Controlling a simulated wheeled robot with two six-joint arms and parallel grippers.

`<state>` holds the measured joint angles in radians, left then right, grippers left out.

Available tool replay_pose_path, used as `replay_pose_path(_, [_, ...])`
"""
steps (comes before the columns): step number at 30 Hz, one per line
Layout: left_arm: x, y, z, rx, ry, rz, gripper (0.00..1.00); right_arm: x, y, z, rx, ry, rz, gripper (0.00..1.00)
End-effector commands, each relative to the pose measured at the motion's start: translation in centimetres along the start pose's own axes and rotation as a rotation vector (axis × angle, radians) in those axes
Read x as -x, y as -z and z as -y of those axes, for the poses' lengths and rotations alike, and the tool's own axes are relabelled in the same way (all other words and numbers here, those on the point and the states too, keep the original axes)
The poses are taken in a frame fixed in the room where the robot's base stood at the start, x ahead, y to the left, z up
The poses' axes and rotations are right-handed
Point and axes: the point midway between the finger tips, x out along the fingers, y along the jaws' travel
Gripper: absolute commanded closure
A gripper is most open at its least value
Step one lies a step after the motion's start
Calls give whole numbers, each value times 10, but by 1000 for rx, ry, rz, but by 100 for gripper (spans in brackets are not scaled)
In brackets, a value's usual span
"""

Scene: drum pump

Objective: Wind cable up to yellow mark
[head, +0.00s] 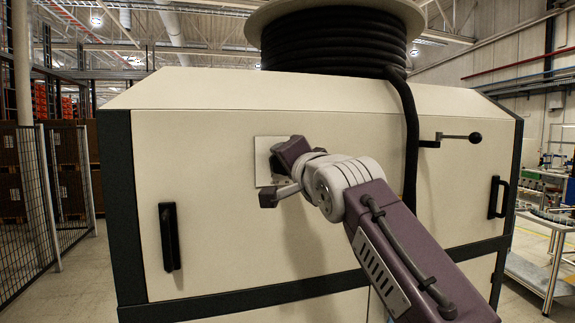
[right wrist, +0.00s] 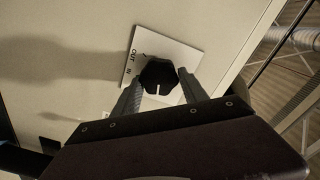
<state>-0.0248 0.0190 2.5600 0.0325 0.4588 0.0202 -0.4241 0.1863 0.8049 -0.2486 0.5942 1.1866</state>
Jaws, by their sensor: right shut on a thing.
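A drum (head: 262,22) wound with black cable (head: 335,42) sits on top of a cream cabinet (head: 215,110). The cable's free length hangs from the drum's right side down the cabinet front and passes behind my right arm. I see no yellow mark on the visible cable. A pale plate (head: 263,147) is on the cabinet front; in the right wrist view it bears the words OUT and IN. My right gripper (head: 277,172) is at this plate, its fingers shut on a black knob (right wrist: 158,74). The knob is mostly hidden in the head view. My left gripper is out of view.
A lever with a black ball end (head: 475,137) sticks out right of the hanging cable. Black handles are on the cabinet's left (head: 169,237) and right (head: 497,197). A mesh fence (head: 45,190) stands at left, a workbench trolley (head: 545,260) at right.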

Motion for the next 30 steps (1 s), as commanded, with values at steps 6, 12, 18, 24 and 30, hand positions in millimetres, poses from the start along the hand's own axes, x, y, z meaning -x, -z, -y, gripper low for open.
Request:
replay_pose_path(6, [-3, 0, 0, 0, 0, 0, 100, 1, 2, 2, -205, 11, -4, 90])
replay_pose_path(12, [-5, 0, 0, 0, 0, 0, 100, 2, 2, 2, -396, 13, -3, 90])
replay_pose_path(18, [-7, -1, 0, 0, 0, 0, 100, 1, 2, 2, -582, 12, -2, 90])
replay_pose_path(24, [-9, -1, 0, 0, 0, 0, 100, 1, 1, 1, -746, 12, -1, 90])
replay_pose_path(30, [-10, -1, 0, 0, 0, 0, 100, 1, 1, 1, -873, 12, -1, 90])
